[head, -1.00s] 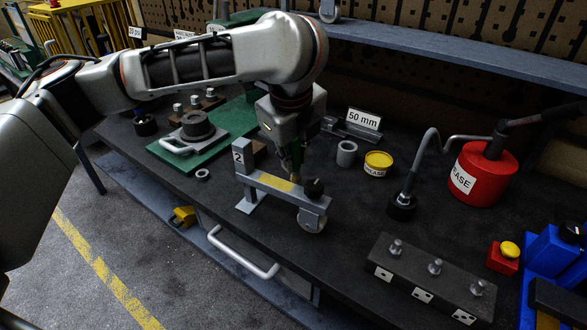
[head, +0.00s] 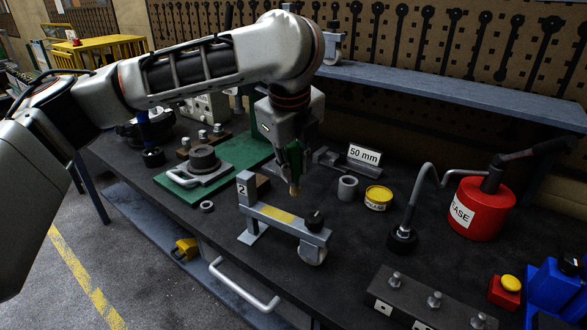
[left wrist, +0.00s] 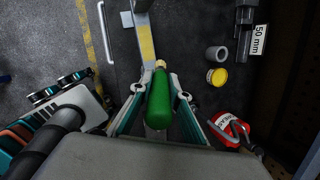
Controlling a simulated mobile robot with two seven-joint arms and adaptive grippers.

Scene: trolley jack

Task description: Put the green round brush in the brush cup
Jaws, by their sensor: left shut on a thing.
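My left gripper (head: 290,158) is shut on a green round brush (head: 293,155), which points down with a pale tan tip above the bench. In the left wrist view the green brush (left wrist: 159,100) lies between both fingers of the left gripper (left wrist: 158,88), its tip away from the palm. A hollow grey cylinder (head: 348,187) stands on the bench to the right of the brush. A dark cup-like thing (head: 153,157) with a blue upright part stands at the left. I cannot tell for sure which is the brush cup. My right gripper is not in view.
A grey stand marked 2 (head: 285,222) with a yellow strip is just below the brush. A yellow grease tin (head: 378,197), a red grease can (head: 484,206) and a dark block with studs (head: 432,298) are to the right. A green plate (head: 170,184) lies left.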

